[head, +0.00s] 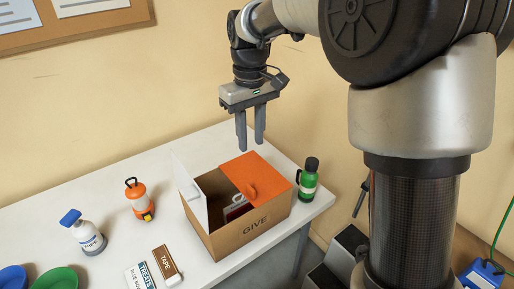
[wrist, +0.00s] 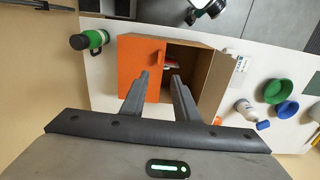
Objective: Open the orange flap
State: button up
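The orange flap (head: 257,176) lies shut over the right part of a cardboard box (head: 238,237) marked GIVE. A white flap (head: 188,189) stands raised on the box's left side. My gripper (head: 251,148) hangs above the back of the box, fingers pointing down, apart from the flap. In the wrist view its fingers (wrist: 160,80) are spread with nothing between them.
A green bottle (head: 308,180) stands close to the box's right side. An orange lantern (head: 138,200), a spray bottle (head: 87,233), a TAPE box (head: 165,262) and bowls (head: 53,280) are on the white table (head: 110,190) to the left. Something red and white (head: 235,208) is inside the box.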

aim_at(251, 188)
jog(key=f, duration=0.6)
jog(key=f+b, duration=0.1)
jog(key=f, duration=1.1)
jog(key=shift+w+a+f+b, duration=0.1)
jog(key=shift+w+a+b, duration=0.05)
jog(key=shift+w+b, duration=0.2)
grip_shut()
dwell(0.6)
